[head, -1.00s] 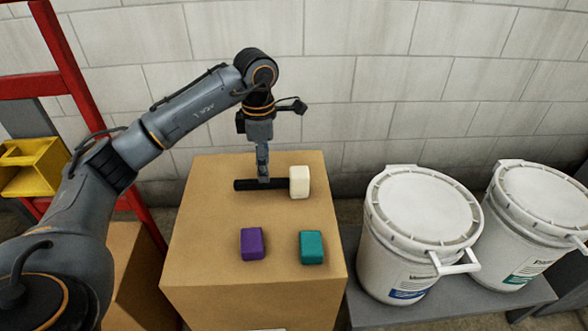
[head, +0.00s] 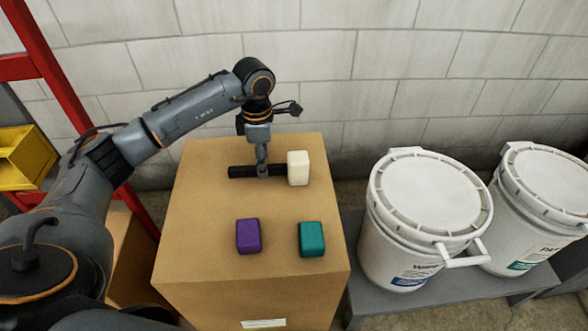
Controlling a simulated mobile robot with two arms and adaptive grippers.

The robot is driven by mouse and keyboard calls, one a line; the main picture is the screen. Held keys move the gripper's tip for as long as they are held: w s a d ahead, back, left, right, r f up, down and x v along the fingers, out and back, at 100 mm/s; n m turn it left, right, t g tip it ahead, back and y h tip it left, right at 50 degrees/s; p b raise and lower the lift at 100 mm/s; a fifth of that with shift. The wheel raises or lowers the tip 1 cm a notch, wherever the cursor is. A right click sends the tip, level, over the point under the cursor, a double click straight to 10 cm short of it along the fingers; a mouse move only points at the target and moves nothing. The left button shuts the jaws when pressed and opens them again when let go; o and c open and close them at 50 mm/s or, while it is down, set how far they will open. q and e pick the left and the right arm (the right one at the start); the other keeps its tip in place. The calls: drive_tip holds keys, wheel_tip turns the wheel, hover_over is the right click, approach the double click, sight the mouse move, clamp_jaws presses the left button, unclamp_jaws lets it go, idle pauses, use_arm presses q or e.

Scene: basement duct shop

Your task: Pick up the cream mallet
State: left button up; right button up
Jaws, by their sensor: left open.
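The cream mallet lies on top of a cardboard box (head: 200,215), toward its back. Its cream head (head: 299,168) is at the right and its black handle (head: 241,172) points left. My left gripper (head: 262,174) points down at the handle, close to the head. The jaws are open, with the handle at the fingertips. The fingers hide a short part of the handle, and I cannot tell whether they touch it. My right gripper is not in view.
A purple block (head: 248,236) and a teal block (head: 312,239) sit on the box in front of the mallet. Two white lidded buckets (head: 425,200) stand on a grey bench (head: 405,300) at the right. A pale block wall (head: 400,60) is behind. A yellow bin (head: 25,158) and red frame (head: 65,85) are at the left.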

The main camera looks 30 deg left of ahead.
use_arm(q)
wheel_tip(320, 180, down, 5)
drive_tip(key=shift+r+b, duration=0.1)
drive_tip(key=shift+b, duration=0.3)
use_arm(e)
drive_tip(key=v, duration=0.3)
use_arm(q)
drive_tip(key=shift+w, duration=0.1)
clamp_jaws()
